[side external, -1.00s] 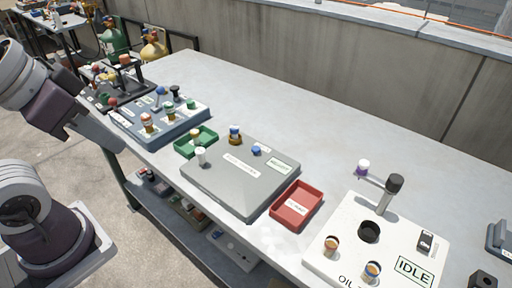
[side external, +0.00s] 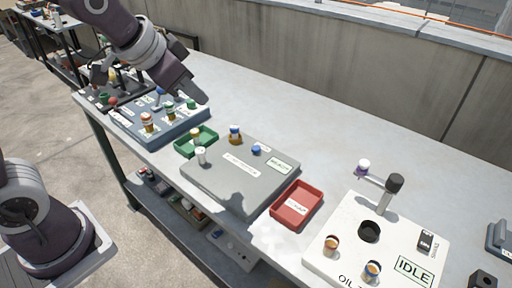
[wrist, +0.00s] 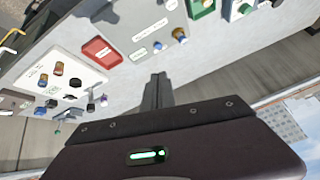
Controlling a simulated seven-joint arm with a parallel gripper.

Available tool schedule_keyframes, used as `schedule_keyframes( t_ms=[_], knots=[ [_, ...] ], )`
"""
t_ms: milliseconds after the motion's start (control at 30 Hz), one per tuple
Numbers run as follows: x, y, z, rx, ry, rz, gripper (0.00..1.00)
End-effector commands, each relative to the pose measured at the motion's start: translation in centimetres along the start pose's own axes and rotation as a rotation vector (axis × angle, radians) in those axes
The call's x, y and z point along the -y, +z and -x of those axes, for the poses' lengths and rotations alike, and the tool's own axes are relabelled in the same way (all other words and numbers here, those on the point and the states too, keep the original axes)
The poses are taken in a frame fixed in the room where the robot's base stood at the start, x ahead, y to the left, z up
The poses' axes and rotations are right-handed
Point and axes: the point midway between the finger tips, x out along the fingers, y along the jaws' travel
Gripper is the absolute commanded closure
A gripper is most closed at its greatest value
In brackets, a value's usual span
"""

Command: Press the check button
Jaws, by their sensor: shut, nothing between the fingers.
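No label reading "check" is legible, so I cannot tell which control is the check button. The blue part also shows in the wrist view (wrist: 157,46).
A red tray (side external: 316,190) lies between the grey panel and white unit. A green tray (side external: 181,152) holds a small bottle. An amber bottle (side external: 235,134) stands behind the grey panel. The blue-grey panel (side external: 165,130) carries several bottles. The table's back strip is clear.

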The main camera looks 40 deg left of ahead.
Motion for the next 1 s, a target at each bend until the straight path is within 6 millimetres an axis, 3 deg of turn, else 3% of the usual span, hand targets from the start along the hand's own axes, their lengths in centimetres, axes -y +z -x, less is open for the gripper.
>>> schedule_keyframes(
  t_ms=[200,300,433,600,1000],
  knots=[
    [1.4,-4.4,-9.8,-0.052,-0.059,-0.193,1.00],
    [1.6,-5.5,-14.0,-0.079,-0.089,-0.288,1.00],
    [1.6,-6.0,-18.0,-0.106,-0.118,-0.387,1.00],
    [1.5,-6.3,-20.3,-0.125,-0.135,-0.446,1.00],
    [1.4,-6.0,-20.7,-0.125,-0.136,-0.449,1.00]
  ],
)
